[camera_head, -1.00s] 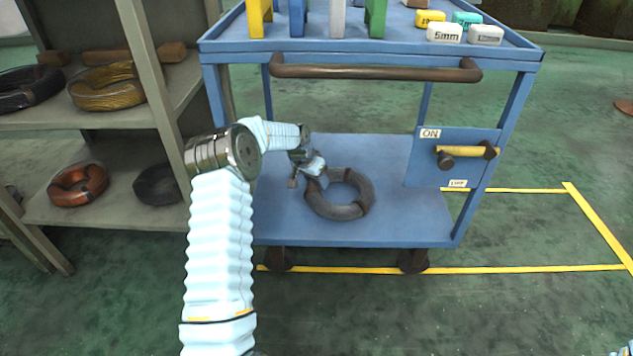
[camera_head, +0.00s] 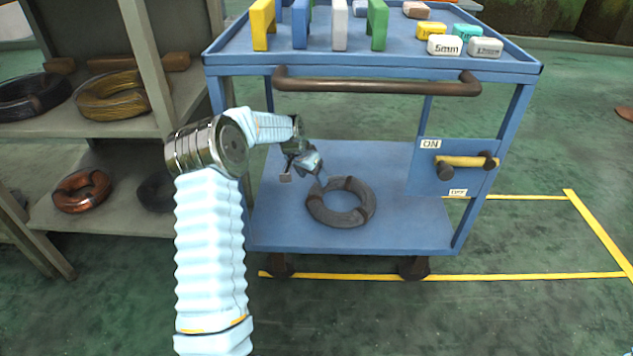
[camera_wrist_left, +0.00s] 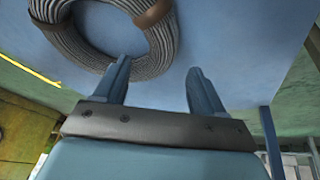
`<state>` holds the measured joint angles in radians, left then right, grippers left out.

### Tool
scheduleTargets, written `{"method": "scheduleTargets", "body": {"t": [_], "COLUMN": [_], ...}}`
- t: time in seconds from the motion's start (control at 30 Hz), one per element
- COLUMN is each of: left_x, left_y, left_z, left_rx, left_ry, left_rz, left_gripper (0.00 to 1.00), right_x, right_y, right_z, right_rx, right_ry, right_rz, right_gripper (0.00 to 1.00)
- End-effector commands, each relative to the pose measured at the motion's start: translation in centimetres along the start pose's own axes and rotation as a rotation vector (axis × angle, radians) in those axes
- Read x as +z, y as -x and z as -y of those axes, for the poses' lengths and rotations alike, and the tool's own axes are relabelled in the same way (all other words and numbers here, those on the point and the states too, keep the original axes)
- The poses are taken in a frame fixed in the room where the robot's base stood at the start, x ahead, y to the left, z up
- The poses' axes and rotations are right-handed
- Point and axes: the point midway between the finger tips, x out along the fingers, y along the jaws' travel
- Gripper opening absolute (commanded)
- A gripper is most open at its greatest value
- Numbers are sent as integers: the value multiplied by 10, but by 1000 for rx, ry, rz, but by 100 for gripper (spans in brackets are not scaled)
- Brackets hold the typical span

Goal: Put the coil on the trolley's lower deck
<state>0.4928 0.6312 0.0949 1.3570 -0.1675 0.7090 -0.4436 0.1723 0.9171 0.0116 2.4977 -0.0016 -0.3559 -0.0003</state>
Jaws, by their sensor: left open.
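The dark grey coil (camera_head: 341,217) lies flat on the blue lower deck (camera_head: 408,225) of the trolley, near its middle. My left gripper (camera_head: 318,180) is just behind and left of the coil, above the deck. In the left wrist view the two blue fingers (camera_wrist_left: 160,85) are spread apart with nothing between them. The coil (camera_wrist_left: 163,45) shows there beyond the left fingertip, with a brown band around it; I cannot tell whether finger and coil touch. My right gripper is not in view.
The trolley's upper deck (camera_head: 345,55) overhangs the lower one and holds coloured blocks. An ON/OFF panel (camera_head: 425,178) with a yellow-handled lever (camera_head: 465,162) is at its right. A shelf at the left holds copper (camera_head: 81,190), yellow (camera_head: 113,93) and dark coils (camera_head: 32,94).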

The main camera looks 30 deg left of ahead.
Motion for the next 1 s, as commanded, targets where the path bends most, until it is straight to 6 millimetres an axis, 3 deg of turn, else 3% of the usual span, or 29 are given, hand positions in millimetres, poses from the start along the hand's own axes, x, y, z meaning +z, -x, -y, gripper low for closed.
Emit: {"method": "scheduleTargets", "body": {"t": [0.1,0.3,1.0], "left_x": [-1,0,0], "left_y": [27,48,51], "left_z": [0,0,0], "left_rx": [-1,0,0], "left_ry": [0,0,0], "left_rz": [-2,-1,0], "left_gripper": [70,70,70], "right_x": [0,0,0], "right_y": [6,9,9], "right_z": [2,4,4], "right_rx": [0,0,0], "right_ry": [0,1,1], "right_rz": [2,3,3], "right_gripper": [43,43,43]}}
